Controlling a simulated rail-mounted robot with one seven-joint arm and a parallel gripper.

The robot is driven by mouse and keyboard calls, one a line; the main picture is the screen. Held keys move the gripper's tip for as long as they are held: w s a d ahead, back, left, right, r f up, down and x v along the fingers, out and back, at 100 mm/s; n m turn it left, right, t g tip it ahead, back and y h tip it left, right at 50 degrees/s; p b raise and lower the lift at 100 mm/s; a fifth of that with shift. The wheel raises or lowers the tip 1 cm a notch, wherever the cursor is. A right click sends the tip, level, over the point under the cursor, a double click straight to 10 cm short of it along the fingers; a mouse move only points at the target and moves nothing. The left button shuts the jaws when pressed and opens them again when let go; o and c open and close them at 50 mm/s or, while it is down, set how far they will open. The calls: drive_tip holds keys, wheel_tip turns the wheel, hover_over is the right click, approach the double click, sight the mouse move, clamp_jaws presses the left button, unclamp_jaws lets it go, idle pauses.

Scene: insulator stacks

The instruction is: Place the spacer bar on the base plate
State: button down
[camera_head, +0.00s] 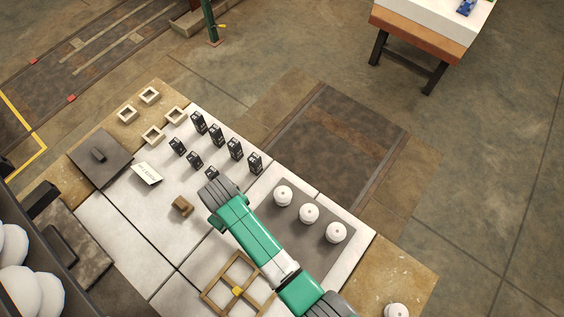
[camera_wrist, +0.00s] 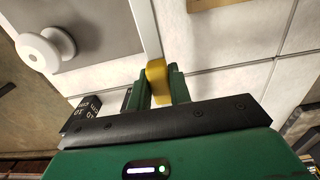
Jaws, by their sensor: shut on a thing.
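In the wrist view my gripper (camera_wrist: 159,88) is shut on a small yellow bar, which I take to be the spacer bar (camera_wrist: 156,74), above the white table panels. In the head view my arm's grey end joint hides the gripper and the bar. A flat grey plate (camera_head: 311,213) with three white insulators lies right of the arm's end; its edge shows at the left of the wrist view (camera_wrist: 100,22). A dark plate with a raised block (camera_head: 88,168) lies at the far left. I cannot tell for sure which is the base plate.
Several black labelled blocks (camera_head: 235,149) stand beyond my arm's end; one is close to the gripper (camera_wrist: 85,115). A brown block (camera_head: 182,206), a white card (camera_head: 146,173) and a wooden cross frame (camera_head: 213,299) with a yellow centre lie nearby. Open white panel lies at left.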

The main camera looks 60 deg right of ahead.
drive_tip(key=s, duration=0.5)
drive_tip(key=s+f+p, duration=0.1)
drive_tip(key=s, duration=0.4)
drive_tip(key=s+p, duration=0.1)
drive_tip(key=s, duration=0.4)
drive_tip(key=shift+s+a+f, duration=0.15)
drive_tip(key=shift+s, duration=0.15)
drive_tip(key=f, duration=0.3)
drive_tip(key=shift+s+b, duration=0.25)
drive_tip(key=shift+b, duration=0.05)
drive_tip(key=shift+w+f, duration=0.1)
drive_tip(key=shift+f, duration=0.2)
drive_tip(key=shift+f, duration=0.15)
drive_tip(key=c, duration=1.3)
unclamp_jaws()
wheel_tip(320, 180, up, 12)
drive_tip(key=shift+r+p, duration=0.15)
drive_tip(key=shift+p, duration=1.05)
